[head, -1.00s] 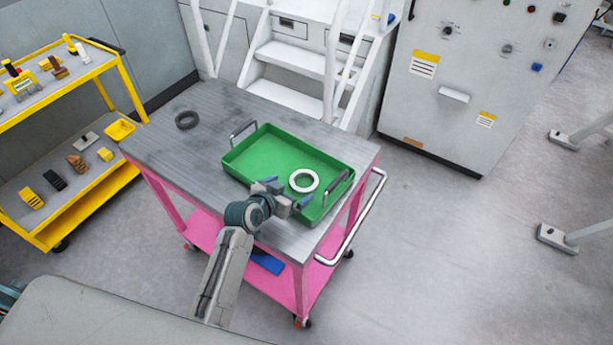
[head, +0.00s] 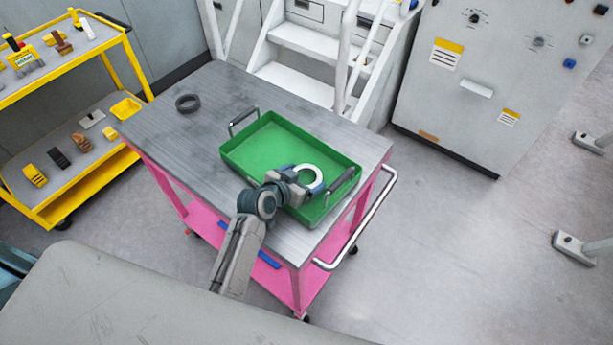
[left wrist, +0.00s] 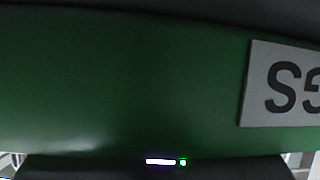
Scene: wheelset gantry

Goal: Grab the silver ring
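The silver ring (head: 312,166), pale and flat, lies in the right part of the green tray (head: 262,141) on the pink cart's grey top. My left gripper (head: 305,178) is in the tray at the near left side of the ring and hides part of it. One blue fingertip shows by the ring's near right edge; whether the fingers touch the ring is not clear. My right gripper is not in view.
A dark grey ring (head: 188,103) lies on the cart top (head: 175,135) at the far left. The tray has raised walls and two metal handles. A yellow shelf cart (head: 95,175) stands left, white steps (head: 300,75) behind, a grey cabinet (head: 495,85) back right.

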